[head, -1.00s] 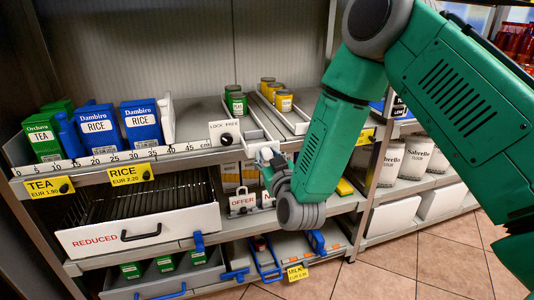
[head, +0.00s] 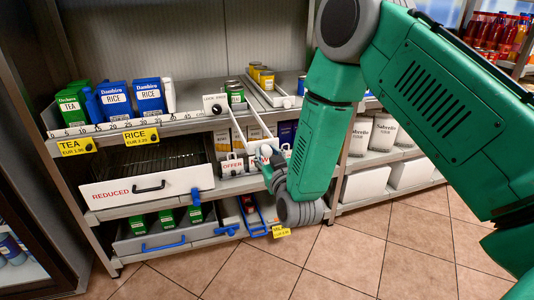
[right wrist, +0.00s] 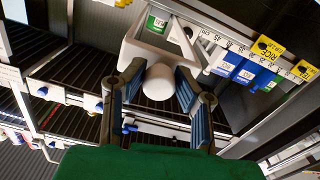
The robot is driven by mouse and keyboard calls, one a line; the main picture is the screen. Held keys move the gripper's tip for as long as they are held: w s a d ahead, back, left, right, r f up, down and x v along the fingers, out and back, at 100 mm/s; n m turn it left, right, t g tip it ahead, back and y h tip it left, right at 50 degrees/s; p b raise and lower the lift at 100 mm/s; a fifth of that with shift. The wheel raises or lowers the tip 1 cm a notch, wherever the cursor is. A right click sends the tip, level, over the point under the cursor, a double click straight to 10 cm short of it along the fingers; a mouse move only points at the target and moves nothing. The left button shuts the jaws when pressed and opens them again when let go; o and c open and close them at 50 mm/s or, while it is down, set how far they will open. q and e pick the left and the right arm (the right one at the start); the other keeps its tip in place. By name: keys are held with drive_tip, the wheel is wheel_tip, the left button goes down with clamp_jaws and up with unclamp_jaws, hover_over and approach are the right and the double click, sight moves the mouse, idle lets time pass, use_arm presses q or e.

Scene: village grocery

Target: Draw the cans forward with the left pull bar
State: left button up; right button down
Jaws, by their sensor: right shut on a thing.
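The left pull bar (head: 252,128) has two long pale rods running from the upper shelf out past its front edge. My right gripper (head: 268,160) is at its front end. In the right wrist view the fingers (right wrist: 155,88) are shut on the bar's round white knob (right wrist: 158,82). Green cans (head: 236,95) stand upright at the rods' inner end, close behind the shelf front. A green can (right wrist: 156,24) also shows in the wrist view, behind the white bracket. Yellow-topped cans (head: 265,77) stand in the lane to the right. My left gripper is not in view.
A LOCK FREE plate with a black knob (head: 216,105) sits left of the bar. Rice boxes (head: 150,98) and tea boxes (head: 72,104) stand further left. Below are a REDUCED drawer (head: 150,187) and an OFFER card (head: 232,166). The tiled floor (head: 250,270) in front is clear.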

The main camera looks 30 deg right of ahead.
drive_tip(key=c, duration=1.3)
unclamp_jaws()
drive_tip(key=shift+o, duration=0.2)
drive_tip(key=v, duration=1.1)
drive_tip(key=shift+s+a, duration=0.2)
drive_tip(key=shift+s, duration=0.2)
drive_tip(key=shift+f, duration=0.1)
